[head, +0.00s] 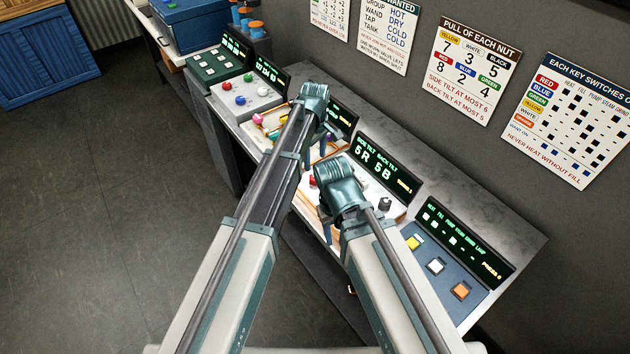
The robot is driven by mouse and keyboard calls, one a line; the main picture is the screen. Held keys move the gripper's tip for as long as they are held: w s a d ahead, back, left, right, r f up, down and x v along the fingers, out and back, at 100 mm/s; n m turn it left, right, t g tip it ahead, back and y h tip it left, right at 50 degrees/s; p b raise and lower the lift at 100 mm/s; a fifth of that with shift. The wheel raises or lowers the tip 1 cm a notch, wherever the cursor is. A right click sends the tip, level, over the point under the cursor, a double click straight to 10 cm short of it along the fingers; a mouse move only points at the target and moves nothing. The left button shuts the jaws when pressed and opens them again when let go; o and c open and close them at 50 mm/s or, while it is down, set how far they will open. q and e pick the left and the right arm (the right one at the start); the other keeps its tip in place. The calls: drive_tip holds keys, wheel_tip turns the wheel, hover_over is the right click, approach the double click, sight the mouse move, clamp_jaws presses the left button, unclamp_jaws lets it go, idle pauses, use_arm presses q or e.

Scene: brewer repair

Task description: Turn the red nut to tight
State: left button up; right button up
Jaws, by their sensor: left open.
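A small red piece (313,181), which may be the red nut, shows on the white panel (304,202) beside the tilt display. It is partly hidden by my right gripper. The tilt display (382,170) reads 5R 5B in green. My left gripper (322,143) is open above the bench, over the tray of coloured parts; nothing shows between its fingers. My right gripper (326,228) hangs over the tilt panel, and its arm hides much of it. Its fingers are too hidden to tell whether they are open or shut.
A grey box with coloured knobs (243,98) and a tray of coloured parts (262,128) stand further left on the bench. A switch panel with yellow, white and orange keys (436,265) is at right. Charts hang on the wall, including the nut-pull chart (473,67).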

use_arm(q)
wheel_tip(320, 180, down, 8)
drive_tip(key=b, duration=0.7)
drive_tip(key=shift+f, duration=0.15)
clamp_jaws()
